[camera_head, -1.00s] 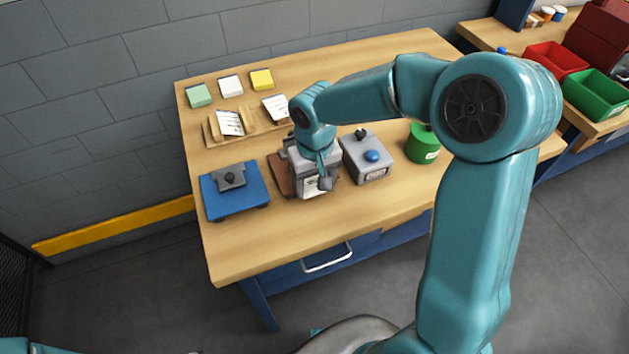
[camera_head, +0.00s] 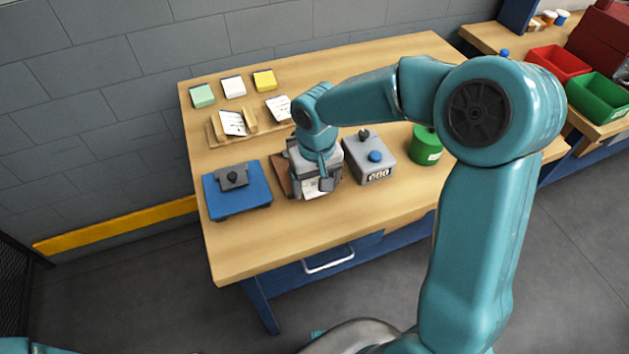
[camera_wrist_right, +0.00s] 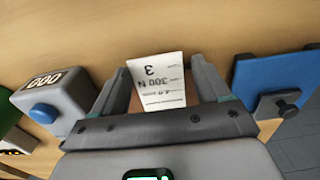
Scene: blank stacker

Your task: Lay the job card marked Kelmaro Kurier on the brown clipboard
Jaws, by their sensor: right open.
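The brown clipboard (camera_head: 282,174) lies on the bench, mostly hidden under my right gripper (camera_head: 314,187). A white card (camera_wrist_right: 157,82) with dark print shows between the spread fingers of my right gripper (camera_wrist_right: 164,75) in the wrist view, with brown board around its near end. Its printed name is too small to read, and I cannot tell whether a finger touches it. The gripper is open and low over the board. Other cards stand in a wooden rack (camera_head: 212,133) at the back, one at its left (camera_head: 232,123) and one at its right (camera_head: 278,108). My left gripper is out of view.
A grey counter box (camera_head: 372,168) with a blue button stands close on the right, then a green canister (camera_head: 424,146). Green, white and yellow note pads lie behind. The bench front is clear.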

